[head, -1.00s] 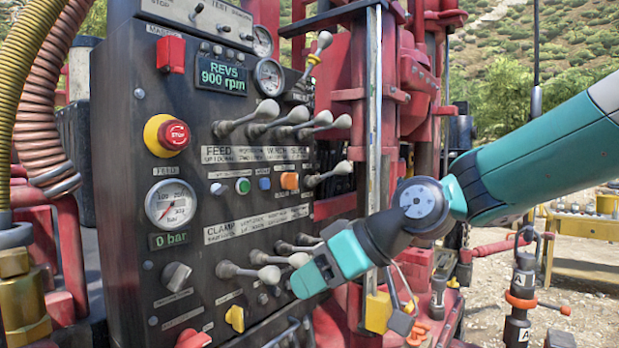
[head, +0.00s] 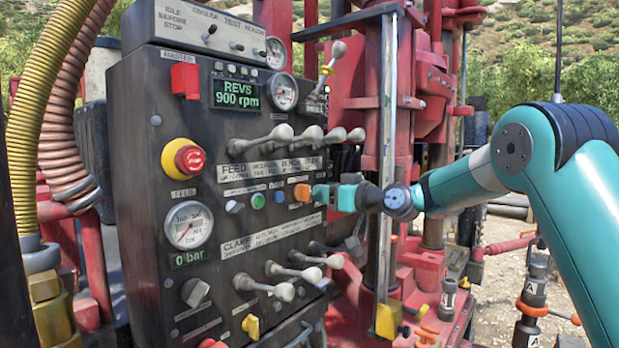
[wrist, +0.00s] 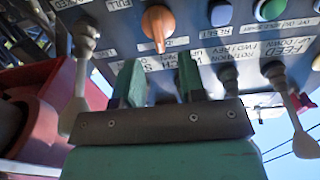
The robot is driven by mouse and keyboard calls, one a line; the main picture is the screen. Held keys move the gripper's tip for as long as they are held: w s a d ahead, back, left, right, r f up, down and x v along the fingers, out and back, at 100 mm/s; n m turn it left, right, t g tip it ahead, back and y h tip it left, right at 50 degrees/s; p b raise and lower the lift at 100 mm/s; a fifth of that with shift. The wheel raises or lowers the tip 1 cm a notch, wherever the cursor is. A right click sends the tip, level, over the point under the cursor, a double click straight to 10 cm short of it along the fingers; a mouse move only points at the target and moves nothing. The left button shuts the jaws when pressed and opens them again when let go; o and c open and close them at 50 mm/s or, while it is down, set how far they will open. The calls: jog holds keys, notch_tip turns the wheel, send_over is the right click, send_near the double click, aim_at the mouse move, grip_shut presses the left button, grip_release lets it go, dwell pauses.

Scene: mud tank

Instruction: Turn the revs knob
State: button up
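An orange pointer knob (head: 302,192), seemingly the revs knob, sits on the black control panel (head: 150,262) right of the blue button. In the wrist view the orange knob (wrist: 158,24) stands upper centre, beside a "FULL" label; its pointer is toward my gripper. My gripper (head: 322,194) points left at the knob in the head view, very close to it. In the wrist view my gripper (wrist: 158,62) has its two green fingers apart with nothing between them, just short of the knob. Contact does not show. The REVS display (head: 237,94) reads 900 rpm.
Feed levers (head: 264,141) stick out above my gripper and clamp levers (head: 278,290) below it. In the wrist view a lever (wrist: 76,105) stands left of my fingers and another (wrist: 292,115) right. A red mast (head: 392,130) rises behind my wrist.

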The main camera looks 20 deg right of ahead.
aim_at(310, 190)
jog(key=p+x, duration=0.2)
jog(key=x, duration=0.3)
jog(key=shift+w+a, duration=0.1)
jog(key=shift+w, duration=0.05)
grip_shut()
